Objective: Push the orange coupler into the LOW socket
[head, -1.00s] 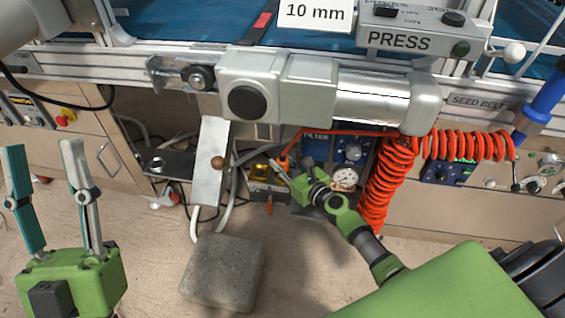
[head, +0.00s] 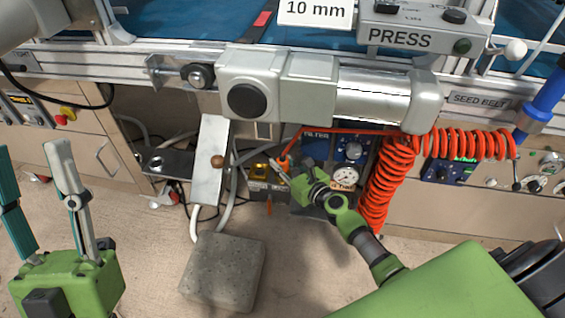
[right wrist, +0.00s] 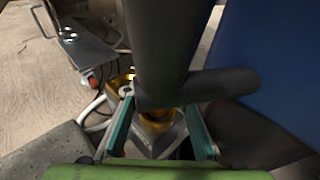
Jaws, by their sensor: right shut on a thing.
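The orange coupler (head: 284,161) is at the end of an orange hose, under the machine's front edge. My right gripper (head: 280,172) is shut on it, mostly hiding it in the head view. In the right wrist view a dark, thick body with a side arm (right wrist: 165,55) stands between my teal fingers (right wrist: 160,130). A gold ring-shaped fitting (right wrist: 157,122) shows just below it; whether they touch is hidden. A yellow fitting (head: 261,170) sits left of the gripper in the head view. I cannot read a LOW label. My left gripper (head: 34,165) is open and empty at the left.
A coiled red-orange hose (head: 378,185) hangs right of my right gripper. A blue FILTER panel (head: 319,142) with a gauge (head: 344,177) is behind. A grey block (head: 222,272) is on the floor. The PRESS box (head: 400,40) and a metal cylinder (head: 370,95) are above.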

